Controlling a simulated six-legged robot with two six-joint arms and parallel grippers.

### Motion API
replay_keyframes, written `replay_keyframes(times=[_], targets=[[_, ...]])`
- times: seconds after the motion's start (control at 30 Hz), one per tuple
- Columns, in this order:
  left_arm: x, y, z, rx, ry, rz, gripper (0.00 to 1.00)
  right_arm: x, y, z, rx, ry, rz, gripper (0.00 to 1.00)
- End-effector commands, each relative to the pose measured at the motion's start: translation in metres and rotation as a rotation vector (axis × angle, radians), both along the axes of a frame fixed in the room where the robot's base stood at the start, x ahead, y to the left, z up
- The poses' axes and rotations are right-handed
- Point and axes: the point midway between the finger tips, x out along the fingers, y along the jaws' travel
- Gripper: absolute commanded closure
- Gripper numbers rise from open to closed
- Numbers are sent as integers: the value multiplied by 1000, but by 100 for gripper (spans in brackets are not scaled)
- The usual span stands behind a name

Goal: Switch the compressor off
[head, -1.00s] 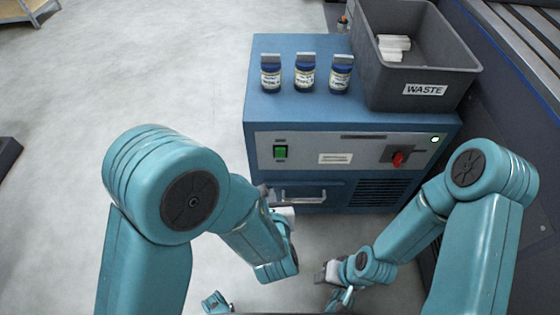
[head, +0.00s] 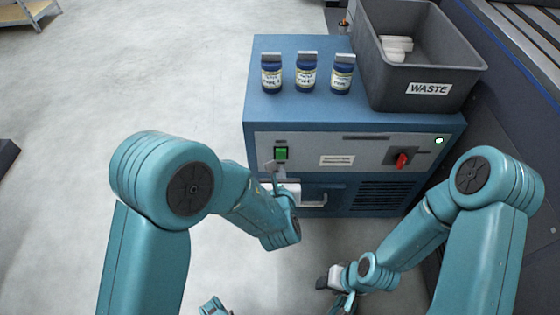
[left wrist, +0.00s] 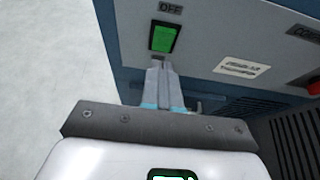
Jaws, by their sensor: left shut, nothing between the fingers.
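The compressor is a blue cabinet (head: 300,118) with a grey front panel. A green rocker switch (head: 281,153) sits at the panel's left and is lit. In the left wrist view the green switch (left wrist: 164,38) shows below an "OFF" label (left wrist: 171,8).
A grey bin marked WASTE (head: 385,75) stands at the top right. A drawer handle (head: 314,203) is below the panel, near my left gripper.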

Motion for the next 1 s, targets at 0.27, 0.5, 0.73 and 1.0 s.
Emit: replay_keyframes(times=[0.27,0.5,0.73,1.0], targets=[[42,0,-3,-2,-1,1,100,3,-2,-11,-3,-7,-8,57],[52,0,-1,-1,1,-2,100,5,-2,-12,-3,-14,-8,57],[52,0,-1,0,2,-1,100,5,-2,-11,-3,-14,-7,57],[57,0,1,3,52,1,100,2,0,-2,-1,-6,-1,57]])
